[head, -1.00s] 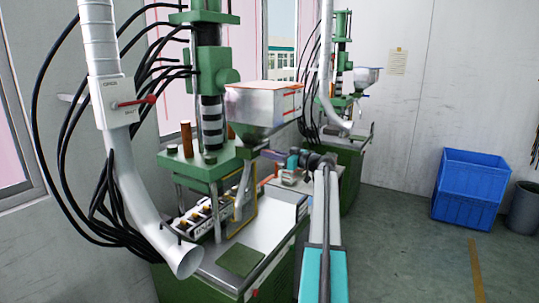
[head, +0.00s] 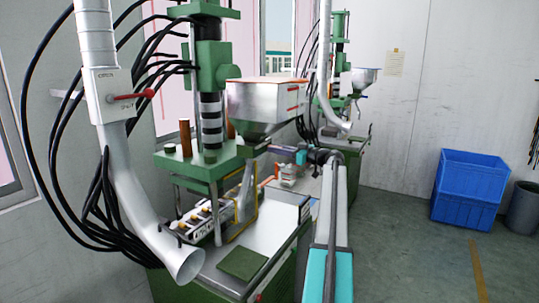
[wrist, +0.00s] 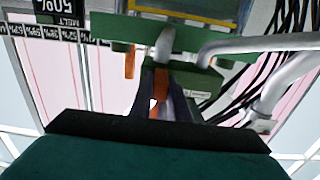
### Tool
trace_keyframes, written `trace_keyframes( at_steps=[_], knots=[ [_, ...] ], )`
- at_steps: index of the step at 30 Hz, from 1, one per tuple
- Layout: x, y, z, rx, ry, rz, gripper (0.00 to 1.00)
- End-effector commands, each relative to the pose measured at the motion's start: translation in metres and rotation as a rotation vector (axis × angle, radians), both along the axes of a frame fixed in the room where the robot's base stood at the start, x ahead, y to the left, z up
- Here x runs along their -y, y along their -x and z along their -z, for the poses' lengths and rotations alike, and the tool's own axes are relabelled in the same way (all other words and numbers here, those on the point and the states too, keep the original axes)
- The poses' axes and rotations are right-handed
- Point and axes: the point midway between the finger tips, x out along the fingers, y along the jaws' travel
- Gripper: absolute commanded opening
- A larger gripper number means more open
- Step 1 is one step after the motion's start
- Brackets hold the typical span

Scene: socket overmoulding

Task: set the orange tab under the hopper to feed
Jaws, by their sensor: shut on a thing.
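The silver hopper (head: 262,106) stands on the green moulding machine (head: 205,172) in the head view. My gripper reaches in at its right and under it; the fingertips are too small to make out there. In the wrist view my gripper (wrist: 162,104) has its dark fingers closed about the orange tab (wrist: 160,84), which shows as a short orange strip between them. The tab's far end lies near a green machine part. Whether the tab stands at feed cannot be read.
A white pipe with a red lever (head: 132,97) and black hoses stand at the left. A second machine (head: 345,140) is behind. Blue crates (head: 470,190) and a grey bin (head: 522,208) stand on the floor at right. The floor between is clear.

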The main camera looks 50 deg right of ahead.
Motion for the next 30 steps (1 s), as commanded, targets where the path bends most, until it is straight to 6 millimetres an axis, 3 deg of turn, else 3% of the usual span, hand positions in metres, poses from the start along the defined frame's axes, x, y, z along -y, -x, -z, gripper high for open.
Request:
trace_keyframes(
  at_steps=[10,11,14,30],
  knots=[
    [0.004,0.001,-0.003,0.003,0.0,0.006,0.0],
    [0.005,0.001,-0.003,0.003,0.0,0.006,0.17],
    [0.004,0.001,-0.003,0.002,0.0,0.006,0.34],
    [0.004,0.01,0.001,0.0,0.001,0.002,0.34]
  ],
)
